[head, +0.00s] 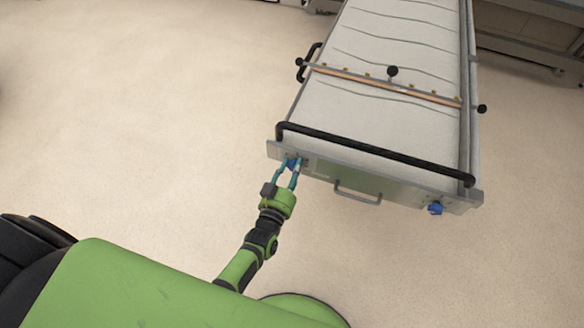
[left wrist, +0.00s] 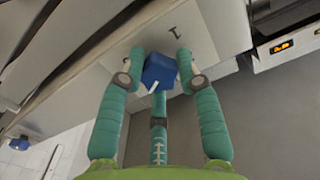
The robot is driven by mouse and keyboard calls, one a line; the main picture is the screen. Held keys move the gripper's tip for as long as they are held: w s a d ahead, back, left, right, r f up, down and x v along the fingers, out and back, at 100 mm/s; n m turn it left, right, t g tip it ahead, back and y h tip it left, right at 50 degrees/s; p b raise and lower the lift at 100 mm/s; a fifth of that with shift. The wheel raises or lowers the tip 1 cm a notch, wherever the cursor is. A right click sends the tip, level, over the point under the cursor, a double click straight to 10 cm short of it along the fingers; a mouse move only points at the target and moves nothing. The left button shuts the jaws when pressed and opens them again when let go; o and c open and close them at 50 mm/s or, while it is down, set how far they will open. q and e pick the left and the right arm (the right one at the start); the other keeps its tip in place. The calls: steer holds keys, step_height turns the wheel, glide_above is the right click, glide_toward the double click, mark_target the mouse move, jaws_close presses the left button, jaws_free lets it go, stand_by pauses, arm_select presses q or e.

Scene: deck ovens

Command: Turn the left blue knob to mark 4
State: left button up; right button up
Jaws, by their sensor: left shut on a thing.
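The left blue knob (head: 291,164) sits at the left end of the front panel of the long covered unit. My left gripper (head: 290,168) is at it, with a finger on each side. In the left wrist view the blue knob (left wrist: 159,71) sits between the teal fingers of my left gripper (left wrist: 158,66), which is shut on it. A white pointer line shows on the knob's lower edge. A dark mark is printed on the panel above the knob; the other marks cannot be read. My right gripper is not in view.
A second blue knob (head: 435,208) is at the panel's right end. A black bar (head: 370,154) runs above the panel, and a grey handle (head: 357,193) sticks out below it. The floor (head: 130,130) to the left is clear. An orange display (left wrist: 281,47) shows at the wrist view's right.

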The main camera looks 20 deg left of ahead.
arm_select(q)
steer(key=shift+w+r, duration=0.1)
steer(key=shift+r, duration=0.05)
steer(key=o, duration=1.2)
steer(key=shift+s, duration=0.2)
steer(key=s, duration=1.1)
steer(key=shift+s+a, duration=0.15)
steer(key=shift+s, duration=0.2)
